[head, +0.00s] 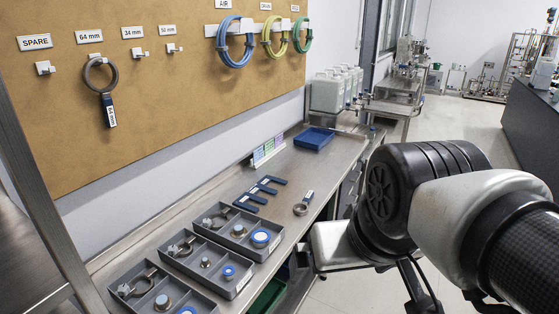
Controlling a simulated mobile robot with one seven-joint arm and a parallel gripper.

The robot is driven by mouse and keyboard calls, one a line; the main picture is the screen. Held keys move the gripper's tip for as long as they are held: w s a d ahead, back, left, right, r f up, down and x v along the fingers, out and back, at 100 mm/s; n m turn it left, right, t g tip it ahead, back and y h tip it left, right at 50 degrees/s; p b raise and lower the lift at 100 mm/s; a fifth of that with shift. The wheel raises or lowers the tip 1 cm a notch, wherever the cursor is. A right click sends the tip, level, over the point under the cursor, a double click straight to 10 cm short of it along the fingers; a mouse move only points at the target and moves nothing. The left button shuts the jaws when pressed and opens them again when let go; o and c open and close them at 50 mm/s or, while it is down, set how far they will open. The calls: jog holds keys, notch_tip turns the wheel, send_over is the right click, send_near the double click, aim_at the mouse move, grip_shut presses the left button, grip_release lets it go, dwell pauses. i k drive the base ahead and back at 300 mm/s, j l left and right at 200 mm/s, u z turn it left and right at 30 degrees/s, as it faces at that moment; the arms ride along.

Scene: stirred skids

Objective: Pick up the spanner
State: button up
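A ring spanner (302,206) lies flat on the steel bench, near its front edge, with a dark blue tag on its handle. Another ring spanner (101,76), with a dark blue labelled handle, hangs from a hook on the pegboard under the 64 mm sign. My gripper (405,285) is at the lower right, in front of the bench and apart from both spanners. My own arm's wrist hides much of it, so its fingertips are not clear.
Grey compartment trays (230,292) with clamps and caps fill the near bench. Blue U-shaped pieces (260,190), upright cards (268,148) and a blue tray (314,139) stand farther back. Coiled hoses (234,45) hang on the board. Bare bench surrounds the lying spanner.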

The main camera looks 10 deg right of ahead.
aim_at(310, 194)
jog(key=z, duration=0.2)
jog(key=u, duration=0.3)
jog(key=i+l+u, duration=0.15)
jog(key=u, duration=0.25)
jog(key=i+l+u, duration=0.15)
jog(key=u, duration=0.2)
jog(key=i+l+u, duration=0.1)
jog(key=l+u, duration=0.3)
jog(key=i+l+u, duration=0.2)
jog(key=l, duration=0.35)
jog(key=l+u, duration=0.2)
jog(key=l, duration=0.3)
jog(key=i+l, duration=0.1)
jog(key=l, duration=0.95)
jog(key=i+l+u, duration=0.1)
jog(key=l, duration=1)
